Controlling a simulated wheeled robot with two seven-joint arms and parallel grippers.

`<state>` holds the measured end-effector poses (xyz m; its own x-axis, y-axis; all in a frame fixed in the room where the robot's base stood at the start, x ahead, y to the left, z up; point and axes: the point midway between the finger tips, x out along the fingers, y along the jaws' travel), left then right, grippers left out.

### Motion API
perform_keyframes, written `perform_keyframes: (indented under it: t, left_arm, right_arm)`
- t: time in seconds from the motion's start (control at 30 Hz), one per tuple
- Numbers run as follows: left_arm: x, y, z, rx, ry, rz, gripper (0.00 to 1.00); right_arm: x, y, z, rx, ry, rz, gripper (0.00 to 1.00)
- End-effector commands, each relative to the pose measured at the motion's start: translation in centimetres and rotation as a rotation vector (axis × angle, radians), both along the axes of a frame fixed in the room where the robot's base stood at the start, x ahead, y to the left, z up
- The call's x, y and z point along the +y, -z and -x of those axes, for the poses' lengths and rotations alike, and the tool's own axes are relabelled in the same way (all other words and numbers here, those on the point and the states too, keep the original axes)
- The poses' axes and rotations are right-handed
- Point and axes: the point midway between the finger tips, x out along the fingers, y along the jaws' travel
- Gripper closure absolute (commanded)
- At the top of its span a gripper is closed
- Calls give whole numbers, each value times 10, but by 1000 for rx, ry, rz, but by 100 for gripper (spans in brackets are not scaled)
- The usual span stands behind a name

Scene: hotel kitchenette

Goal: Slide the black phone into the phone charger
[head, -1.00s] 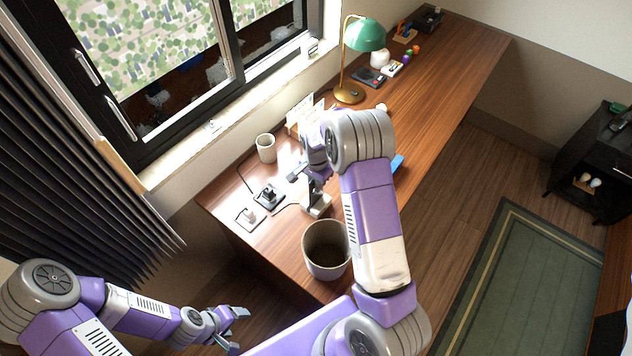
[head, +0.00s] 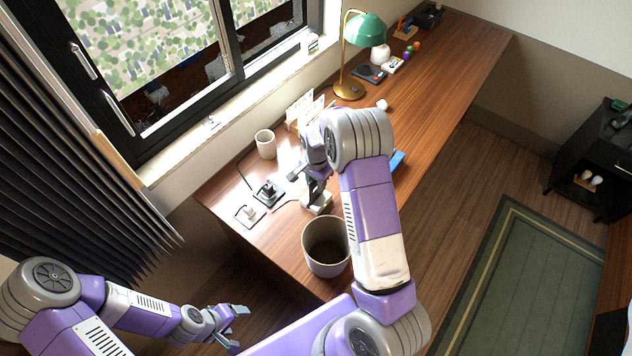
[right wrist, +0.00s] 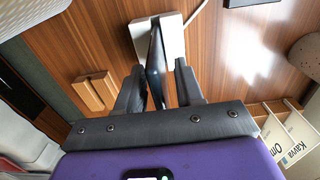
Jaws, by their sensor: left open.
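The black phone (right wrist: 156,70) shows almost edge-on in the right wrist view, between the fingers of my right gripper (right wrist: 160,82). Its far end is at the pale block-shaped phone charger (right wrist: 172,38), where it appears to stand in the slot; how deep is hidden. A gap shows between the phone and the right-hand finger, so the gripper looks open around it. In the head view my right gripper (head: 315,188) is just above the charger (head: 320,204), and the phone is hard to make out. My left gripper (head: 236,328) is open and empty, off the desk at lower left.
A grey bin-like container (head: 326,247) stands close in front of the charger. A white cup (head: 265,144), a black socket plate (head: 268,192) and a white one (head: 249,215) are to the left. Card signs (head: 303,108) stand behind.

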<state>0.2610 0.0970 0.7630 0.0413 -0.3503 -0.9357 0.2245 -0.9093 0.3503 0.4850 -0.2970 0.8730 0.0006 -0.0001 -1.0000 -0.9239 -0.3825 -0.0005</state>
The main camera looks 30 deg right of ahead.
Motion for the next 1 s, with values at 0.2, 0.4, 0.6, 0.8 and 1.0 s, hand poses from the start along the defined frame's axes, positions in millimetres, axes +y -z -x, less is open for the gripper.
perform_keyframes:
  t: [0.2,0.4,0.6,0.8,1.0]
  left_arm:
    - [0,0,0,0,0,0,30]
    - [0,-1,0,0,0,0,30]
    - [0,-5,0,0,0,0,30]
    - [0,-8,0,0,0,0,30]
    - [0,-9,0,0,0,0,30]
  right_arm:
    - [0,0,0,0,0,0,56]
    - [0,-8,0,-1,0,1,56]
    - [0,-41,-1,-4,-1,0,56]
    - [0,-69,-1,-2,0,0,56]
    - [0,-76,0,0,0,0,56]
